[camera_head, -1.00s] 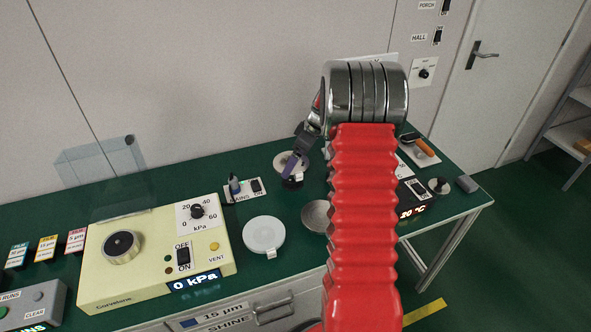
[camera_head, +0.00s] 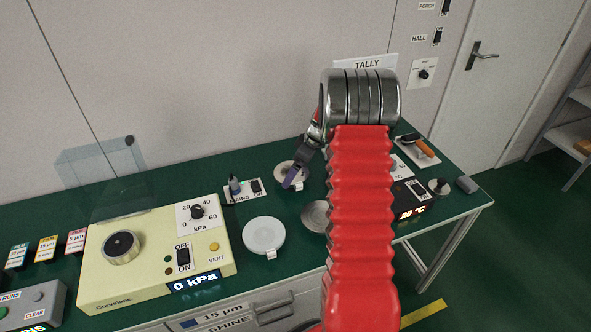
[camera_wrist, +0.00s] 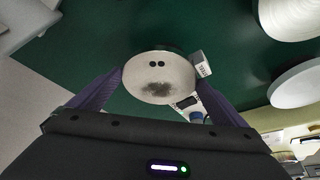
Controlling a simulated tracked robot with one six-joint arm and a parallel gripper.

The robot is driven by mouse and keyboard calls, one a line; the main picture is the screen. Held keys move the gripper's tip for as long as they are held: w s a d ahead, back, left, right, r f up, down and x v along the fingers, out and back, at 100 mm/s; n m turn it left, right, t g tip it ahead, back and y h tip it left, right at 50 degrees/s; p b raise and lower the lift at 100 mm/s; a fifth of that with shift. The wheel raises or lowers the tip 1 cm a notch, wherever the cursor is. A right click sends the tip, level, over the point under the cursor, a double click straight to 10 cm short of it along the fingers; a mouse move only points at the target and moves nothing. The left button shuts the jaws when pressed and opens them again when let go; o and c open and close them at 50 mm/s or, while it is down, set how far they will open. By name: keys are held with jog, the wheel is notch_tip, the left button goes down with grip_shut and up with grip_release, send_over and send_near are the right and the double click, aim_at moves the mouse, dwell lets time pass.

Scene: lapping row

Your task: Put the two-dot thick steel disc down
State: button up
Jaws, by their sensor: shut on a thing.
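The two-dot steel disc (camera_wrist: 158,78) shows in the wrist view as a pale round face with two dark dots and a dark grey smudge. It sits between the two purple fingers of my gripper, which is shut on it. In the head view my gripper (camera_head: 293,178) is at the back middle of the green bench, over a small pale round spot (camera_head: 283,170) with a white tag (camera_wrist: 203,63). The disc covers most of what lies beneath it. I cannot tell whether it touches the surface there.
A white round plate (camera_head: 263,235) stands in front, and a grey round plate (camera_head: 313,214) is partly hidden by my red arm. The mains switch (camera_head: 255,187) is just left of the gripper. A cream pressure box (camera_head: 150,262) reads 0 kPa. Green bench shows between them.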

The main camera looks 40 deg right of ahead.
jog(key=o, duration=1.1)
jog(key=v, duration=1.2)
jog(key=shift+r, duration=0.1)
